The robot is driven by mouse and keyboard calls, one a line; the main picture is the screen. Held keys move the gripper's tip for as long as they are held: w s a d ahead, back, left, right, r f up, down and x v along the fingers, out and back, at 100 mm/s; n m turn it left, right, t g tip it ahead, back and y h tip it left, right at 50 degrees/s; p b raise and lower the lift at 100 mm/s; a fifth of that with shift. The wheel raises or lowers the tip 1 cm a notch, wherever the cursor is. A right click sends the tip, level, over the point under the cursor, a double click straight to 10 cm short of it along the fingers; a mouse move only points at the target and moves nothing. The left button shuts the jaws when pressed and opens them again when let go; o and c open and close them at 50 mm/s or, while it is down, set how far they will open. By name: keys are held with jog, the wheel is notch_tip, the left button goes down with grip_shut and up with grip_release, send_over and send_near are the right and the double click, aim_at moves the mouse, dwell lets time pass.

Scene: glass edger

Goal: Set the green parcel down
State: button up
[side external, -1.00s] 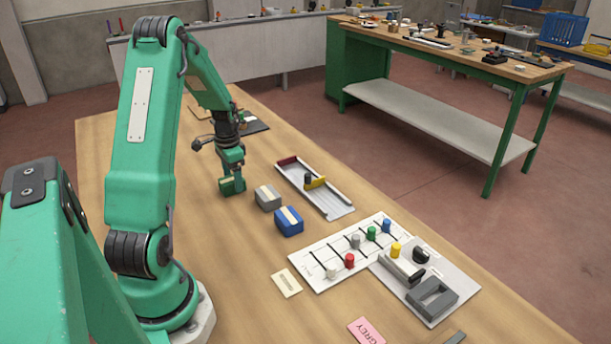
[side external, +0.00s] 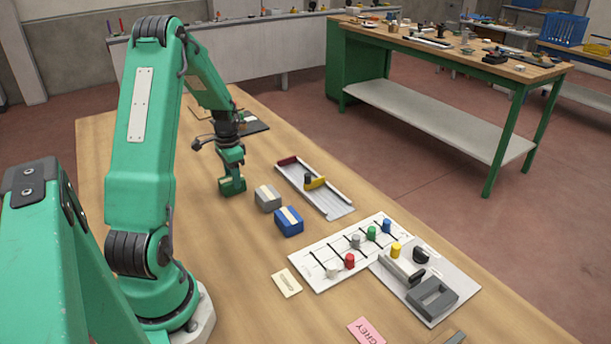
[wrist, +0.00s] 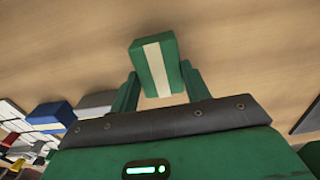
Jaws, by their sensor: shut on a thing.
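The green parcel (wrist: 153,56), a box with a cream band, sits between the two fingers of my gripper (wrist: 160,72) in the wrist view. My gripper is shut on it. In the side view, my gripper (side external: 232,176) points down at the wooden table with the parcel (side external: 232,187) at its lower end. The parcel is close to the tabletop, left of the grey parcel. I cannot tell whether its underside touches the table.
A grey parcel (side external: 268,198) and a blue parcel (side external: 289,221) stand to the right of my gripper. Behind them lies a metal tray (side external: 334,206). A white board (side external: 311,276) with coloured pegs lies farther right. Bare tabletop (side external: 170,140) shows left of my gripper.

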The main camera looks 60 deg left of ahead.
jog(key=shift+r, duration=0.85)
notch_tip(320, 180, up, 2)
jog(key=shift+r, duration=0.15)
jog(key=w+d+r, duration=0.4)
jog(key=d+r, duration=0.3)
jog(key=d, duration=0.4)
jog(key=shift+w, duration=0.1)
jog(key=w+d+m, duration=0.6)
jog(key=d+m, duration=0.3)
jog(key=w+d+m, duration=0.7)
jog(key=d+m, duration=0.2)
jog(key=d, duration=0.1)
jog(key=shift+w+d+r, duration=0.15)
jog(key=shift+w+r, duration=0.05)
jog(key=shift+r, duration=0.1)
